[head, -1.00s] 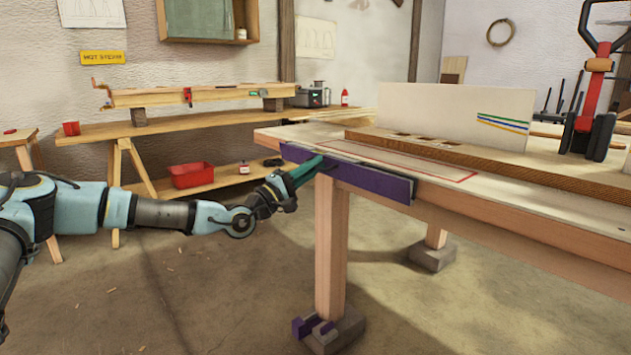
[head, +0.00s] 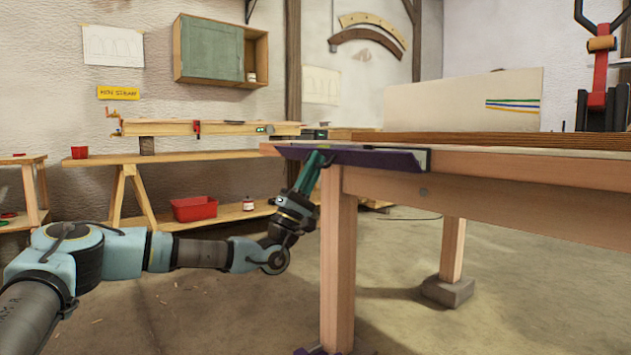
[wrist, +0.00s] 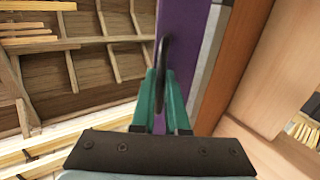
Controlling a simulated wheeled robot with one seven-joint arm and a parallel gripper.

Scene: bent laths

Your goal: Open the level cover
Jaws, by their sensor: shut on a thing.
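The level cover appears to be the long purple flap (head: 375,158) on the front edge of the workbench. It is tilted outward from the bench edge and also shows as a purple strip in the wrist view (wrist: 207,60). My gripper (head: 318,158) is at the left part of the flap, reaching up to it from below. In the wrist view its teal fingers (wrist: 163,80) are shut on a dark handle (wrist: 164,50) at the flap's face. The level itself cannot be made out.
The workbench (head: 500,165) fills the right, its leg (head: 338,260) close right of my arm. A side bench (head: 200,157) holds a long wooden beam (head: 220,128); a red bin (head: 194,208) sits on its lower shelf.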

